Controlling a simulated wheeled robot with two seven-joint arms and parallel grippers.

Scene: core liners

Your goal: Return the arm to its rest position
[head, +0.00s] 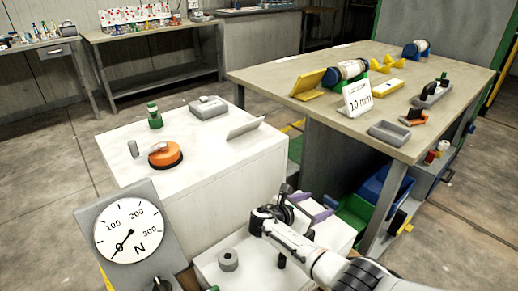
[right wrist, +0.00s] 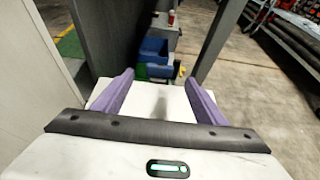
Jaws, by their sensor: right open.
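My right arm comes in from the bottom right of the head view. Its gripper (head: 312,207) is in front of the gap between the white cabinet (head: 222,190) and the workbench (head: 262,77), above a low white surface (head: 285,267). In the right wrist view the two purple fingers (right wrist: 158,98) stand wide apart with nothing between them. My left gripper is not in view.
A dial gauge (head: 128,228) stands at the lower left. A grey ring (head: 228,260) sits on the low white surface. An orange disc (head: 166,154) is on the cabinet. The workbench holds a "10 mm" sign (head: 358,97) and a grey tray (head: 390,133). Blue bins (head: 372,190) stand below it.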

